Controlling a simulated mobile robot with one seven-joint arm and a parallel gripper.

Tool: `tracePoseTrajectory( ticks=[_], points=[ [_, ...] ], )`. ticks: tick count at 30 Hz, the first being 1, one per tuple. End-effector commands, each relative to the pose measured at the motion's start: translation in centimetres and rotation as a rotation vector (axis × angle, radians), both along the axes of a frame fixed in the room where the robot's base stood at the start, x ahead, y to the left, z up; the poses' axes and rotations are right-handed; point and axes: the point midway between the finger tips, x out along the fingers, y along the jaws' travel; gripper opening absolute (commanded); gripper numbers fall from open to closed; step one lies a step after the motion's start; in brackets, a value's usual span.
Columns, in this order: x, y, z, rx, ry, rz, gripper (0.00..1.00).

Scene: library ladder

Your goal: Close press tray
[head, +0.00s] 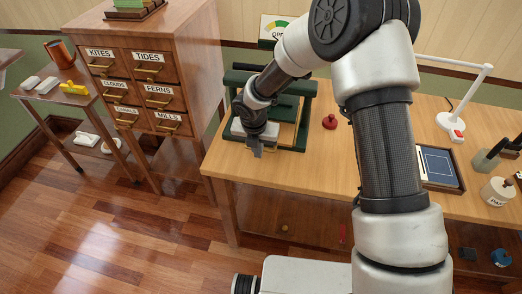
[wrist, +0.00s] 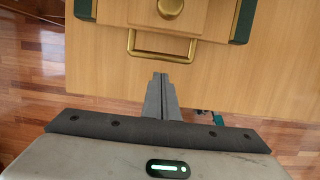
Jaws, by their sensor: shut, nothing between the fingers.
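The press (head: 297,103) is a dark green frame with brass-coloured parts, standing on the wooden desk. Its wooden tray (wrist: 118,14) shows at the top of the wrist view between two green corner parts, with a brass bail handle (wrist: 160,56) on its front edge. A round brass knob (wrist: 170,7) shows just behind the handle. My gripper (wrist: 160,76) is shut and empty, its fingertips just in front of the handle, with a small gap in the picture. In the head view my gripper (head: 255,151) is low at the press's front left, and hides much of the tray there.
The desk (head: 300,170) carries a red knobbed object (head: 329,122) right of the press, a white lamp (head: 450,121) and a blue-topped tray (head: 438,166). A labelled drawer cabinet (head: 190,50) stands left. A sign (head: 276,27) hangs behind the press. Open floor (head: 100,235) lies at front left.

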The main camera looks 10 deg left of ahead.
Motion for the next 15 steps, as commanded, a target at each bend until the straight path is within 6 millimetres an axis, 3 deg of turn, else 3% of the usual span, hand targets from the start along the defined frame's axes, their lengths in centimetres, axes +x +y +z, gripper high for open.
tracePoseTrajectory(
  ticks=[2,9,15],
  points=[
    [-0.9,0.7,0.4,-0.001,0.002,0.003,0.00],
    [-2.2,0.8,6.0,-0.001,0.003,-0.002,0.00],
    [-3.0,0.9,8.9,-0.001,0.006,-0.001,0.00]
  ],
)
